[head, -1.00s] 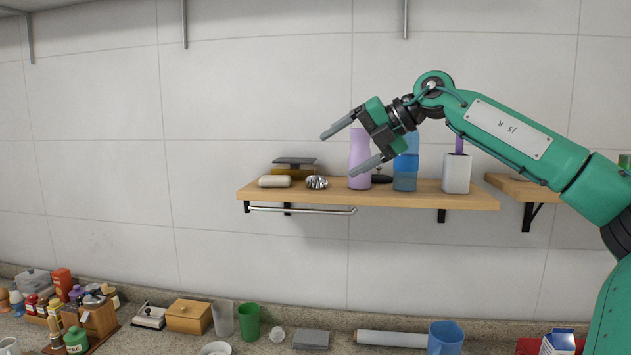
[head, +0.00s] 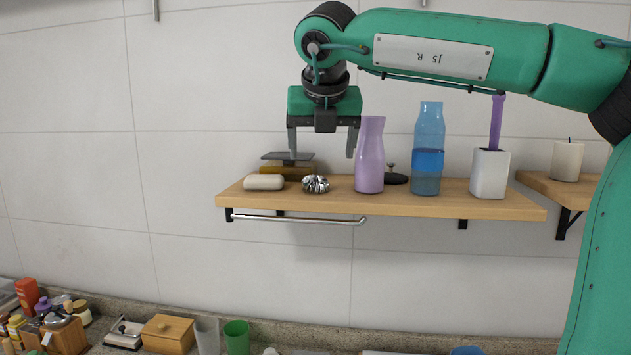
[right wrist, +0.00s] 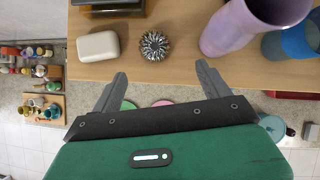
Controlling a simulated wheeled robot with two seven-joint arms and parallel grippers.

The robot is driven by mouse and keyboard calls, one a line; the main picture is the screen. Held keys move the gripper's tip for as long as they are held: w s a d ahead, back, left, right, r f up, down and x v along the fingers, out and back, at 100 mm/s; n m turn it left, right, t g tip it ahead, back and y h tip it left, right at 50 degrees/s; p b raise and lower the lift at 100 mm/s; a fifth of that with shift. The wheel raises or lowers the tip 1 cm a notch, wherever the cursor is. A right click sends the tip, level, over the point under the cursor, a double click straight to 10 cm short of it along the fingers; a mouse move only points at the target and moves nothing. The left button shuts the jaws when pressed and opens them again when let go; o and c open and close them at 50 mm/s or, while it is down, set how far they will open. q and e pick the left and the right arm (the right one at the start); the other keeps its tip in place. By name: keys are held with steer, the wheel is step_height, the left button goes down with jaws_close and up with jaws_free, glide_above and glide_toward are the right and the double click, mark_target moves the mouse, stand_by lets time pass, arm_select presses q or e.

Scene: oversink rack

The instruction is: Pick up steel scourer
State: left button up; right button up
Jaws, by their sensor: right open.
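The steel scourer (head: 315,184) is a shiny silver, ridged dome on the wooden wall shelf (head: 400,204), near its front edge. It also shows in the right wrist view (right wrist: 155,46). My right gripper (head: 322,156) points down, open and empty, above the scourer and apart from it. In the right wrist view its fingertips (right wrist: 160,69) are spread wide, with the scourer ahead of the gap between them. My left gripper is not in view.
A white soap bar (head: 264,182) lies left of the scourer. A purple bottle (head: 369,157) stands close on its right, then a blue bottle (head: 428,150) and a white holder (head: 490,174). A scale-like object (head: 288,166) sits behind. A metal rail (head: 300,220) runs under the shelf.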

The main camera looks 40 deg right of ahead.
mark_target(316, 180)
steer(key=x, duration=0.3)
steer(key=shift+w+d+r, duration=0.1)
steer(key=shift+w, duration=0.05)
steer(key=shift+w+d, duration=0.1)
steer(key=shift+w+f+p, duration=0.25)
steer(key=shift+f+p, duration=0.25)
steer(key=shift+p, duration=0.25)
steer(key=p+x, duration=0.1)
steer(key=x, duration=0.2)
steer(key=shift+w+f+p, duration=0.1)
steer(key=shift+w+p, duration=0.25)
steer(key=shift+w, duration=0.05)
steer(key=shift+w+d+f, duration=0.15)
steer(key=shift+d+f, duration=0.05)
steer(key=shift+f, duration=0.2)
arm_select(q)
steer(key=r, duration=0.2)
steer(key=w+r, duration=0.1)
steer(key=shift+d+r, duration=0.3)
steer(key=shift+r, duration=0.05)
arm_select(e)
steer(key=shift+a, duration=0.1)
steer(key=shift+c, duration=0.2)
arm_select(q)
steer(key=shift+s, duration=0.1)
arm_select(e)
steer(key=c, duration=1)
